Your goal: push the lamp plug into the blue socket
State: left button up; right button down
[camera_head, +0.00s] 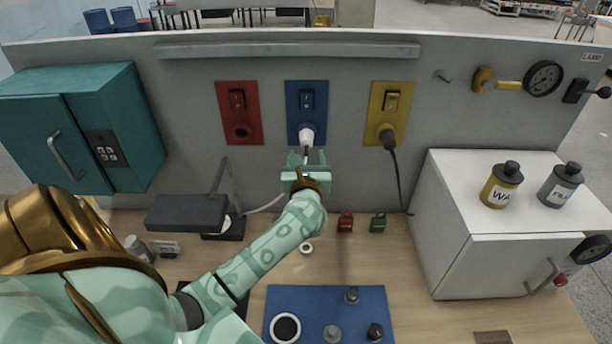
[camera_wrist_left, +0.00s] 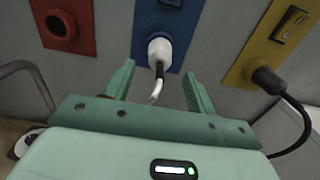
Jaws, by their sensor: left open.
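The blue socket (camera_head: 306,98) is a blue panel with a dark switch on the grey wall, between a red and a yellow one. The white lamp plug (camera_head: 306,137) sits at the blue socket's opening; it also shows in the left wrist view (camera_wrist_left: 160,50). I cannot tell how deep it sits. Its cord hangs from its back towards my gripper. My left gripper (camera_head: 307,160) is open just below and in front of the plug. In the left wrist view its two fingers (camera_wrist_left: 157,82) stand apart on either side of the cord, touching neither plug nor panel. My right gripper is not in view.
The red socket (camera_head: 239,112) is empty. A black plug (camera_head: 387,137) sits in the yellow socket (camera_head: 391,100), its cord hanging down. A dark lamp (camera_head: 187,213) stands left of my forearm. A teal cabinet (camera_head: 130,125) and a white cabinet (camera_head: 450,255) flank the work area.

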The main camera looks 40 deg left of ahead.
pick_arm(q)
jog(key=b+v, duration=0.1)
jog(key=v, duration=1)
jog(key=shift+b, duration=0.35)
jog(key=shift+r, duration=0.1)
